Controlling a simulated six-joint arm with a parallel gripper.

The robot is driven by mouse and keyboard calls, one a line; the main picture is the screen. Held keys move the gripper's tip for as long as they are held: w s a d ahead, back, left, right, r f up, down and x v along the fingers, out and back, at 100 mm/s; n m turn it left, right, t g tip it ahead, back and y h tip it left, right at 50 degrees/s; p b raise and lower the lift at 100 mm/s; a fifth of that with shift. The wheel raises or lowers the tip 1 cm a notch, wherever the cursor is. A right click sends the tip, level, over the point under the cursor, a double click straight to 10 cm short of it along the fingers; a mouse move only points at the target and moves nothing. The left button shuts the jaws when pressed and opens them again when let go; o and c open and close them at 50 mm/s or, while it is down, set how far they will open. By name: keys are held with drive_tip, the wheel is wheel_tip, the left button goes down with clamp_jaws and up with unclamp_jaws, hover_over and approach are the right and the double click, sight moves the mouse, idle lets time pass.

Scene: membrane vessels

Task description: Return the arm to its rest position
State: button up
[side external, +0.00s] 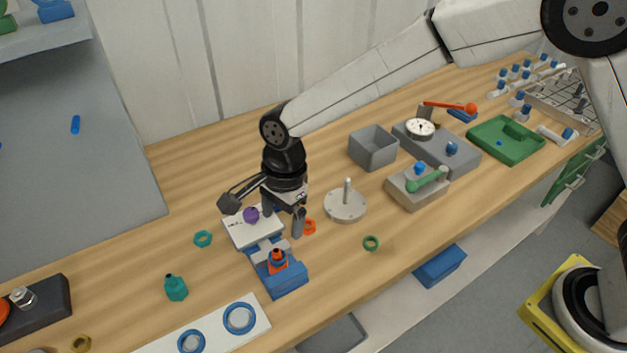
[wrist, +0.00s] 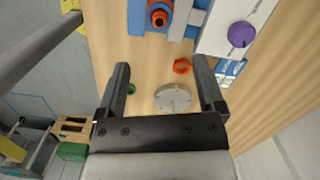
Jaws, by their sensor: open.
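My gripper (side external: 270,217) is open and empty, hanging over the wooden bench beside the white-and-blue fixture. In the wrist view its two dark fingers (wrist: 162,78) are spread wide with nothing between the tips. Below them lie an orange ring nut (wrist: 182,66) and a round metal plate with a post (wrist: 173,98). In the side view the blue fixture (side external: 288,287) holds an orange-topped part (side external: 277,260). The white block with a purple knob (side external: 250,214) sits behind it, partly covered by my gripper.
A grey bin (side external: 373,148), a dial gauge block (side external: 420,129), a grey block with a green handle (side external: 417,186) and a green tray (side external: 507,140) stand to the right.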

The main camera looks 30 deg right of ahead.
drive_tip(key=s+d+r+n+t, duration=0.15)
drive_tip(key=d+n, duration=0.55)
drive_tip(key=d, duration=0.9)
drive_tip(key=s+d+n+t+h, duration=0.1)
drive_tip(key=s+d+n, duration=0.6)
drive_tip(key=s+d, duration=0.3)
drive_tip(key=d, duration=0.3)
drive_tip(key=shift+s+n, duration=0.3)
drive_tip(key=shift+s, duration=0.1)
